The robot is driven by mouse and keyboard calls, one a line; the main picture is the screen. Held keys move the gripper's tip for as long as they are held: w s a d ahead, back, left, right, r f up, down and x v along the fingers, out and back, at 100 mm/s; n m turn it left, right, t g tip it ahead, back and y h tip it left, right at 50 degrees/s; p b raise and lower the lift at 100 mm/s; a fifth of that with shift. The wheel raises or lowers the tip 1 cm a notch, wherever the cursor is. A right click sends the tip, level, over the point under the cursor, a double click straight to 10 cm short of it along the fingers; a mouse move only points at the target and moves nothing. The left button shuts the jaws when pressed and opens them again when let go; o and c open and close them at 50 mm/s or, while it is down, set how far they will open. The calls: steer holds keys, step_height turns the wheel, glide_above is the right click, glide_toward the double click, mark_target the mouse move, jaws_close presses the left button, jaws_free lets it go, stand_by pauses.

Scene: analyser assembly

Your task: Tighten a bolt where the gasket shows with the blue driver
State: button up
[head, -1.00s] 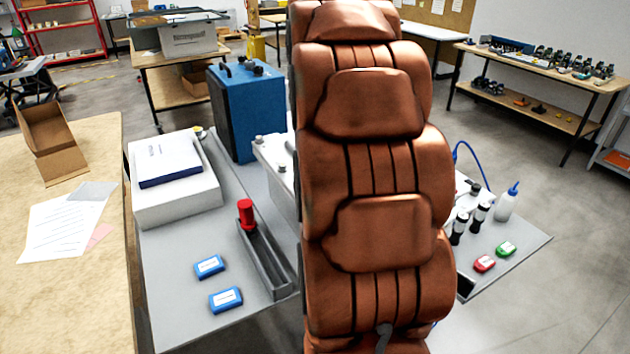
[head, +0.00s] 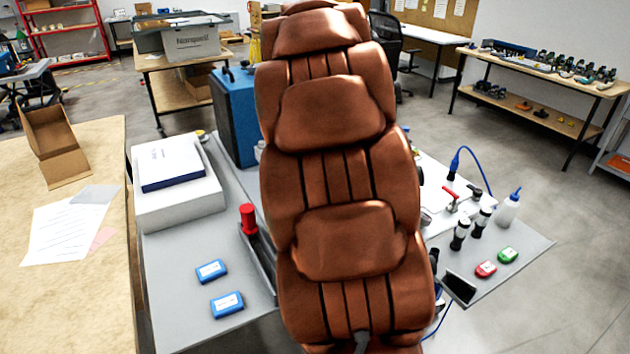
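My gripper is not in view. A large brown padded form close to the camera covers the middle of the view and hides much of the bench. No blue driver, bolt or gasket can be made out. A red-capped upright piece (head: 247,218) stands at the end of a grey trough (head: 262,260), left of the brown form. A white surface (head: 432,172) shows right of it, partly hidden, with a red-handled part (head: 450,199) beside it. Two black pieces with pale bands (head: 460,233) (head: 481,222) stand to the right.
Two blue cases (head: 211,271) (head: 227,305) lie on the grey bench (head: 175,270). A red case (head: 486,269), a green case (head: 508,254), a dark flat device (head: 460,287) and a bottle (head: 508,210) sit right. A white box (head: 178,195) and blue cabinet (head: 235,110) stand left.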

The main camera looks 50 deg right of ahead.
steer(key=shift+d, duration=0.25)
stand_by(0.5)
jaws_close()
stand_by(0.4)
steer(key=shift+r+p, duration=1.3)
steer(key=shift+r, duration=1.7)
